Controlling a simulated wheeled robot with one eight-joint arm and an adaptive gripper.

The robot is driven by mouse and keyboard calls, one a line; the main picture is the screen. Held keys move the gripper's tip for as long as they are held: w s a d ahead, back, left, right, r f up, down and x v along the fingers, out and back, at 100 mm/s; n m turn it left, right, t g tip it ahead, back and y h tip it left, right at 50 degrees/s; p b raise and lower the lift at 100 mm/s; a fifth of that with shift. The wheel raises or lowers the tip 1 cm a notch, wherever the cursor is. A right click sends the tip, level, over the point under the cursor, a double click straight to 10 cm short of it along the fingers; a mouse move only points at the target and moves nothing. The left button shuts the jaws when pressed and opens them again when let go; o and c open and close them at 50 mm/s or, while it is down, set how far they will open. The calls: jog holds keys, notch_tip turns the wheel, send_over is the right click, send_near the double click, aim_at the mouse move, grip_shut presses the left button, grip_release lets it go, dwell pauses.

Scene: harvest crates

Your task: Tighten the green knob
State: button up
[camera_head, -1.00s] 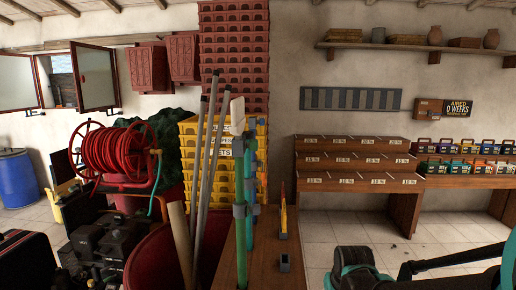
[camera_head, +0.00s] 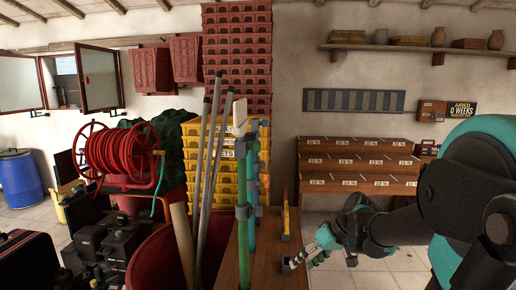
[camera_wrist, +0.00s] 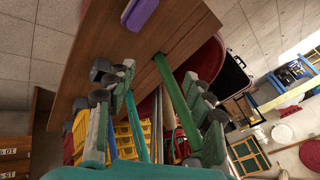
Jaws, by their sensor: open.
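I cannot make out a green knob for certain in either view. A green pole (camera_head: 242,215) with grey clamp-like fittings stands at the wooden bench (camera_head: 262,262), beside a teal pole (camera_head: 252,165). In the wrist view, a green bar (camera_wrist: 176,92) and a teal bar (camera_wrist: 136,125) show between and beyond my fingers. My gripper (camera_head: 307,258) is at the bench's right edge, to the right of the poles. In the wrist view my gripper (camera_wrist: 152,110) has its fingers wide apart, with nothing visibly held.
A yellow upright tool (camera_head: 286,216) and a small grey block (camera_head: 287,266) are on the bench near my gripper. A purple block (camera_wrist: 140,12) lies on the bench top. Yellow crates (camera_head: 192,160), a red hose reel (camera_head: 118,158) and grey poles (camera_head: 202,160) crowd the left.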

jog(key=w+a+r+n+y, duration=0.2)
jog(key=w+r+n+y, duration=0.3)
jog(key=r, duration=0.6)
jog(key=n+g+y, duration=0.2)
jog(key=n+y, duration=0.5)
jog(key=n, duration=0.1)
send_near(259, 147)
jog(key=a, duration=0.3)
jog(key=w+a, duration=0.1)
jog(key=a, duration=0.2)
jog(key=w+a, duration=0.1)
jog(key=a, duration=0.3)
jog(key=shift+a+f, duration=0.1)
jog(key=shift+f, duration=0.05)
jog(key=shift+c, duration=0.5)
jog(key=c, duration=1.1)
jog(key=shift+m, duration=0.3)
